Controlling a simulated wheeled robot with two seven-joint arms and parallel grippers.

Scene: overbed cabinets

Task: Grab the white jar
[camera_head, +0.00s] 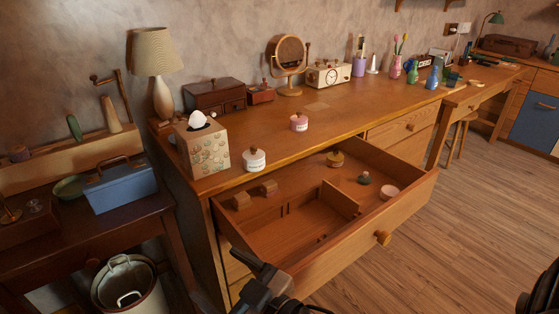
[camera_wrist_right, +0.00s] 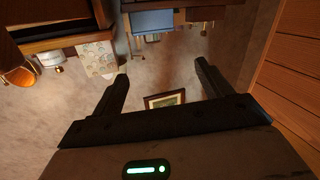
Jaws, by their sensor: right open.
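The white jar (camera_head: 254,160) has a brown knobbed lid and a dark label. It stands upright on the wooden cabinet top, near the front edge, just right of the tissue box. In the right wrist view, which looks upside down, a white jar (camera_wrist_right: 51,60) shows at the left beside the tissue box. My right gripper (camera_head: 243,282) is low in the head view, in front of the open drawer and well short of the jar. In the right wrist view its fingers (camera_wrist_right: 160,70) are spread with nothing between them. My left gripper is not in view.
The open drawer (camera_head: 342,243) juts out below the jar, with small jars and wooden blocks inside. The tissue box (camera_head: 203,150) stands close left of the jar; a pink jar (camera_head: 299,122) stands behind right. A lamp (camera_head: 158,65) is farther left.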

